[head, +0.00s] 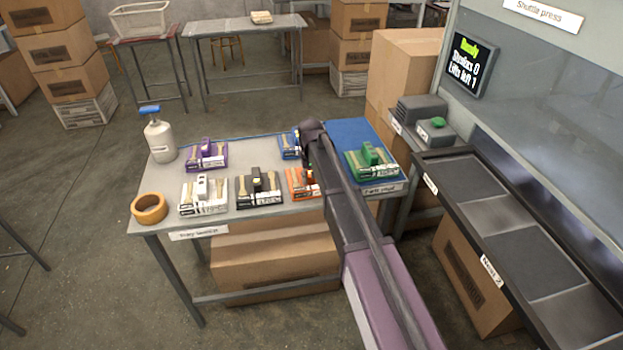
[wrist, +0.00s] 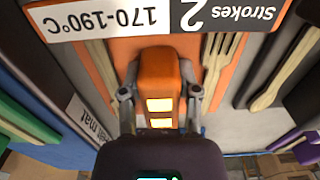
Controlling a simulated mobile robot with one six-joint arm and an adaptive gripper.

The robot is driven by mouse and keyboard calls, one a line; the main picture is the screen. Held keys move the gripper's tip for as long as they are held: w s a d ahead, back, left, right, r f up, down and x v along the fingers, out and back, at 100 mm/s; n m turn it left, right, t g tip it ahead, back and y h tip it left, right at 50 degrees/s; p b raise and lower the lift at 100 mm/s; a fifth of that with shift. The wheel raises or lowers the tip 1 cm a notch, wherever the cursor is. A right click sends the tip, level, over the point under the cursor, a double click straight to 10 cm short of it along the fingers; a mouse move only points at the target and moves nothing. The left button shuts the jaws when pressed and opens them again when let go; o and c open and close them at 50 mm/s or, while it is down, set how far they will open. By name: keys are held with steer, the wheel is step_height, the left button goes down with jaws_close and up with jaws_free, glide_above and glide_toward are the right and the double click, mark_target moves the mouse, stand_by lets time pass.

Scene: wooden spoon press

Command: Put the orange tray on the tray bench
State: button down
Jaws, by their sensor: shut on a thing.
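The orange tray (head: 297,184) is at the right part of the tray bench (head: 165,186), beside the black tray (head: 259,188). My arm hides much of it in the head view. In the wrist view, the orange tray (wrist: 210,60) shows its upright orange handle (wrist: 159,75), wooden utensils and a label reading "Strokes 2" and "170-190°C". My gripper (wrist: 158,98) has one finger on each side of the handle and is shut on it. I cannot tell whether the tray touches the bench.
White (head: 203,195), purple (head: 207,155) and blue (head: 289,146) trays stand on the bench, with an orange ring (head: 149,208) and a canister (head: 160,140). A blue mat (head: 352,133) bears a green tray (head: 371,161). The shuttle press nests (head: 500,216) lie right.

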steer(key=shift+c, duration=1.6)
jaws_free()
steer(key=shift+f, duration=0.1)
steer(key=shift+r, duration=0.2)
step_height(320, 180, up, 12)
steer(key=p, duration=1.2)
steer(key=s+d+m, duration=0.3)
steer(key=s+d, duration=2)
steer(key=s, duration=0.3)
